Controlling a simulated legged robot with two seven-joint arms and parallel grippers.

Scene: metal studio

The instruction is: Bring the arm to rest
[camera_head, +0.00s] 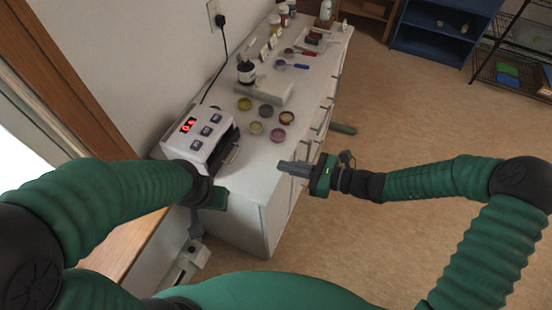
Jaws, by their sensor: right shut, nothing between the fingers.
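My right gripper (296,168) is shut and empty. Its green arm comes in from the right and points left, with the fingertips by the near right edge of the white cabinet top (252,168). My left arm comes in from the left and reaches to the near end of the cabinet, beside the white device (199,137) with a red display. The left gripper's fingers are hidden at the arm's end.
Several small round dishes (256,128) stand on the cabinet behind the device. Beyond them are a dark bottle (246,70), a grey block (264,91) and blue- and red-handled tools (291,66). Open floor (410,120) lies right; a blue shelf (437,30) stands far back.

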